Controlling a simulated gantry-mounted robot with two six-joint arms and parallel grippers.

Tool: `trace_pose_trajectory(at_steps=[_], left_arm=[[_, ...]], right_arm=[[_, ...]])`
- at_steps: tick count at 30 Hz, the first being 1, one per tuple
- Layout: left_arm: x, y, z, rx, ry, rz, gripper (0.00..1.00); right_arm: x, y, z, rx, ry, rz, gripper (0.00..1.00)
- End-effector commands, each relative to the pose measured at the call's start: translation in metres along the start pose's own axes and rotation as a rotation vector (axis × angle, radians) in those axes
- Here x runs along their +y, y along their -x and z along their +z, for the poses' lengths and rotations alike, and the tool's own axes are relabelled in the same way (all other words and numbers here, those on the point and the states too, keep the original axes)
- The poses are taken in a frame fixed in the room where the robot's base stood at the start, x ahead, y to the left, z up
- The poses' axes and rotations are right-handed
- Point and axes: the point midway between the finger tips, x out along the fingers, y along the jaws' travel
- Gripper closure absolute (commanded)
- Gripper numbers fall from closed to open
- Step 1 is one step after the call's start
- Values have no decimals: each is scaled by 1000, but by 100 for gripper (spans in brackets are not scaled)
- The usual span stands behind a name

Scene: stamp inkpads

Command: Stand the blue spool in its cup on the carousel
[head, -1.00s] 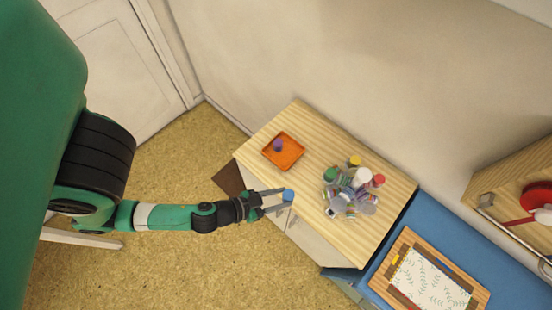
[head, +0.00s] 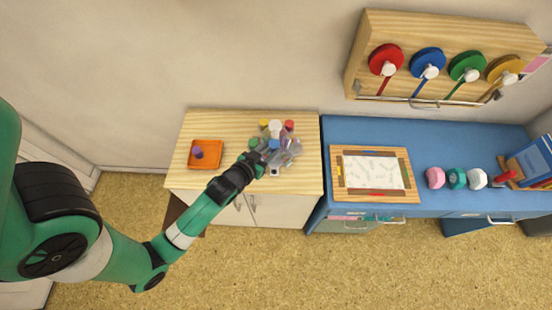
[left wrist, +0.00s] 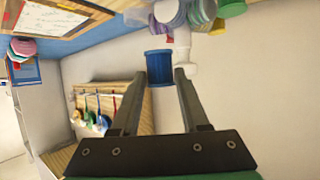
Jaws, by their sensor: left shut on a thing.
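My left gripper (head: 268,152) is shut on the blue spool (head: 274,144) and holds it at the left front part of the carousel (head: 290,153). In the left wrist view the blue spool (left wrist: 160,67) sits between the two fingertips. Parts of the carousel (left wrist: 190,12) show just beyond it, at the top. The carousel carries coloured spools or caps, among them green (head: 253,143), yellow (head: 264,123) and red (head: 289,125). I cannot tell which cup is the blue one's, nor whether the spool touches the carousel. My right gripper is not in view.
An orange tray (head: 206,164) with a purple spool (head: 198,151) lies on the left of the wooden cabinet top (head: 226,122). A blue desk (head: 455,145) with a framed board (head: 374,195) adjoins on the right.

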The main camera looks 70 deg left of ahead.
Motion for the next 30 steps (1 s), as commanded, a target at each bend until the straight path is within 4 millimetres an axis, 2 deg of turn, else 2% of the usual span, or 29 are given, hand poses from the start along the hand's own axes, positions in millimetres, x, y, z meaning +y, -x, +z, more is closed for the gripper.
trace_pose_trajectory(at_steps=[8,22,30], left_arm=[[0,-3,7,0,0,-1,100],[0,-24,54,1,0,1,100],[0,-32,71,0,-1,0,100]], right_arm=[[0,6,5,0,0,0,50],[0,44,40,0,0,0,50],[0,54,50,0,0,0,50]])
